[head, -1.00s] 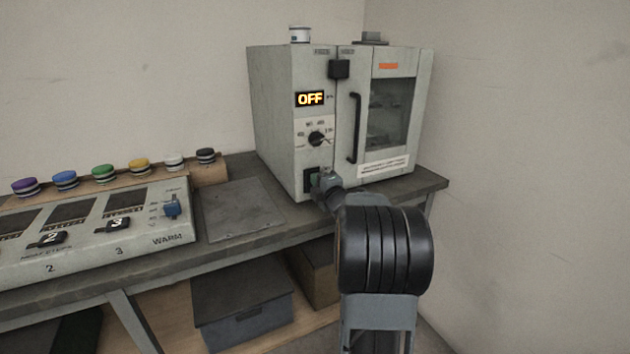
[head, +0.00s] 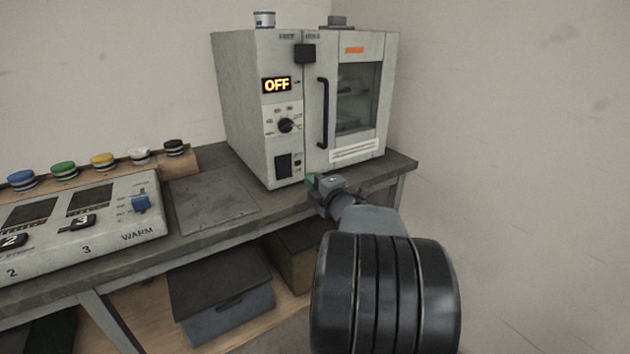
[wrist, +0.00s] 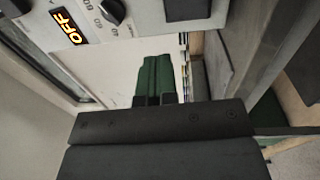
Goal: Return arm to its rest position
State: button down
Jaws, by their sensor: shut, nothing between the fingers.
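My gripper (head: 312,181) is in front of the lower part of the grey oven cabinet (head: 240,110), near the bench's front edge. In the wrist view its green fingers (wrist: 153,82) are together, with nothing between them. My black arm link fills the lower right of the head view. The cabinet's display (head: 277,85) reads OFF. Its black knob (head: 286,125) and black rocker switch (head: 283,166) are in plain sight, apart from my gripper. The cabinet door with its black handle (head: 322,113) is closed.
A control panel (head: 110,215) with numbered levers and a blue WARM switch (head: 141,203) lies at left. Several coloured-lid jars stand behind it. A flat grey plate (head: 212,200) lies on the bench. A grey box (head: 220,295) sits on the shelf below. A wall is at right.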

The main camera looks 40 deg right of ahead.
jog(key=shift+s+a, duration=0.1)
jog(key=shift+s, duration=0.25)
dwell(0.4)
jog(key=a+r+m+g+h+p, duration=0.2)
jog(key=a+r+m+g+p, duration=0.65)
jog(key=p, duration=0.55)
jog(key=s+a+r+m+g+y+p, duration=0.1)
jog(key=s+a+m+g+y+p, duration=0.1)
jog(key=a, duration=0.7)
jog(key=s+a+r+m+g+y+p, duration=0.1)
jog(key=s+a+m+g+y+p, duration=0.2)
jog(key=s+a+p, duration=0.4)
jog(key=s+a+m+g, duration=0.1)
jog(key=s+a+m, duration=0.1)
jog(key=s, duration=0.1)
jog(key=shift+s+m+g+p, duration=0.15)
jog(key=shift+m+g+p, duration=0.2)
jog(key=shift+p, duration=0.05)
jog(key=shift+d+r, duration=0.1)
jog(key=shift+d, duration=0.05)
